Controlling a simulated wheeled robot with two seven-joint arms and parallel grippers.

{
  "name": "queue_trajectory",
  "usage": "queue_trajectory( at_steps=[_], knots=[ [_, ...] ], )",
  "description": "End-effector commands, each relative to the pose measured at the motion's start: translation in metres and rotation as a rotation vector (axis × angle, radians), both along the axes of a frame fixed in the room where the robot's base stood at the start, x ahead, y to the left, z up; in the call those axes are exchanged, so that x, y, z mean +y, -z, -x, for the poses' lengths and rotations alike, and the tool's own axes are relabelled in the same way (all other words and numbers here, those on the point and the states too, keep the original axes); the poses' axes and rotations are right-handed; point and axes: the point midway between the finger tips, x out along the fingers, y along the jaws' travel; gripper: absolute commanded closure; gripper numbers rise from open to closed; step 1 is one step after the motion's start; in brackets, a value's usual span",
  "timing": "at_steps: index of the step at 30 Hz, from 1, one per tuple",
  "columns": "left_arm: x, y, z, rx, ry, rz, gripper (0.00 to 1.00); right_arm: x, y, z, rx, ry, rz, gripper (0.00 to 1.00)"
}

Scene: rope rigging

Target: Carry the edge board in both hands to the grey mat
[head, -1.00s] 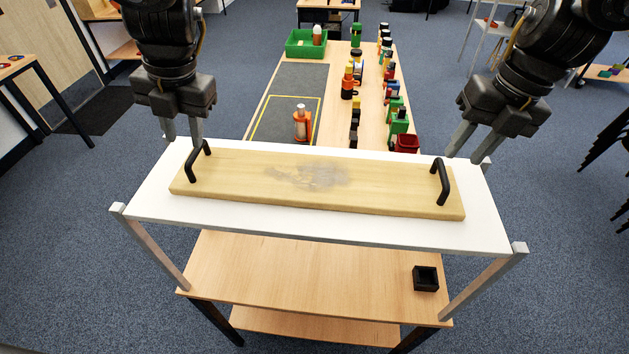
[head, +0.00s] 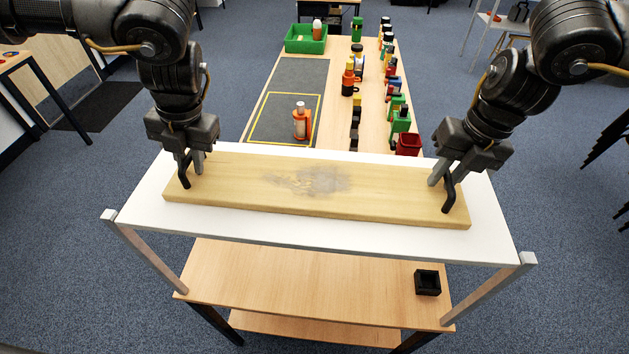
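The edge board (head: 245,184) is a long pale wooden plank with a grey smudge in its middle and a black handle at each end. It lies flat on the white top of a stand (head: 310,235). My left gripper (head: 190,170) is down at the left handle (head: 184,175), its fingers closed in around the bar. My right gripper (head: 443,182) is down at the right handle (head: 449,196), its fingers likewise close around it. The grey mat (head: 297,80) lies on the long table beyond, with a yellow-outlined area at its near end.
An orange bottle-like item (head: 301,121) stands inside the yellow outline. A green bin (head: 306,39) stands at the mat's far end. Several coloured items and a red container (head: 408,144) line the table's right side. A small black box (head: 427,282) sits on the lower shelf.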

Motion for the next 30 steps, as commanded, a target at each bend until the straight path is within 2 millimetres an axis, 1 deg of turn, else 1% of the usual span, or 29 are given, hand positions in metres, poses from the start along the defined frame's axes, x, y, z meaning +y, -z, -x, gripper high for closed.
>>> queue_trajectory(
  at_steps=[1, 4, 30],
  knots=[
    [-0.0001, -0.0004, 0.0001, 0.000, 0.000, 0.000, 0.87, 0.0000, -0.0004, 0.0001, 0.000, 0.000, 0.000, 0.86],
    [-0.0001, -0.0006, 0.0002, -0.001, 0.000, 0.000, 1.00, 0.0000, -0.0006, 0.0002, -0.001, -0.001, 0.000, 1.00],
    [-0.0001, -0.0012, 0.0001, -0.001, 0.000, 0.000, 1.00, 0.0001, -0.0015, 0.0000, -0.002, 0.000, -0.001, 1.00]
  ],
)
